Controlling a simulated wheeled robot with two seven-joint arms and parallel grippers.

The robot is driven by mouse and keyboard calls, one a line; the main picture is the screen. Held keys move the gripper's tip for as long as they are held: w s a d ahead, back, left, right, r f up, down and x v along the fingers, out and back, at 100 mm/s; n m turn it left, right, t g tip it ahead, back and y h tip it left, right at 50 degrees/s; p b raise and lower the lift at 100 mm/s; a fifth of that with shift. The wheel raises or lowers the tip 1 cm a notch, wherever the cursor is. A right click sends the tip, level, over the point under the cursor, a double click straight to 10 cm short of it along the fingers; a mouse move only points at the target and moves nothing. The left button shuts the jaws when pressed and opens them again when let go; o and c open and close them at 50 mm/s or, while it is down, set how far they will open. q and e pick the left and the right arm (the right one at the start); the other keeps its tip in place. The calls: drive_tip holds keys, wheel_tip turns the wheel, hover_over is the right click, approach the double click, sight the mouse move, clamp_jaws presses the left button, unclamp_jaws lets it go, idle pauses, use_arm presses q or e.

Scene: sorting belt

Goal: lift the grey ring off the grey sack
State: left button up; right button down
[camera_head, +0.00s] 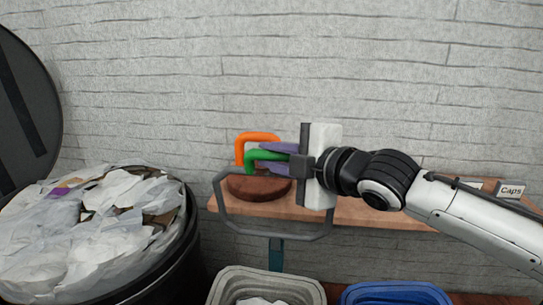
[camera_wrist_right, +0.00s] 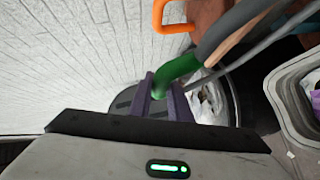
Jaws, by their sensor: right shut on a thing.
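The grey ring (camera_head: 272,236) is a large rounded loop with a green grip section, held up in front of a shelf. My right gripper (camera_head: 270,157), with purple fingers, is shut on the green grip (camera_head: 262,155). The wrist view shows the purple fingers (camera_wrist_right: 160,90) at the green grip (camera_wrist_right: 180,70), with the grey tube (camera_wrist_right: 232,30) running on from it. A dark round container (camera_head: 180,262), heaped with crumpled white paper, stands at left, apart from the ring. I cannot tell whether this is the grey sack. My left gripper is not in view.
A brown disc (camera_head: 252,187) and an orange handle (camera_head: 258,137) are behind the ring at the wooden shelf (camera_head: 385,213). A grey bin (camera_head: 228,285) and a blue bin (camera_head: 395,292) stand below. A "Caps" sign (camera_head: 511,189) is at right.

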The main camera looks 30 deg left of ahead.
drive_tip(key=shift+f, duration=0.15)
drive_tip(key=c, duration=1.6)
unclamp_jaws()
drive_tip(key=shift+c, duration=0.2)
drive_tip(key=shift+d, duration=0.15)
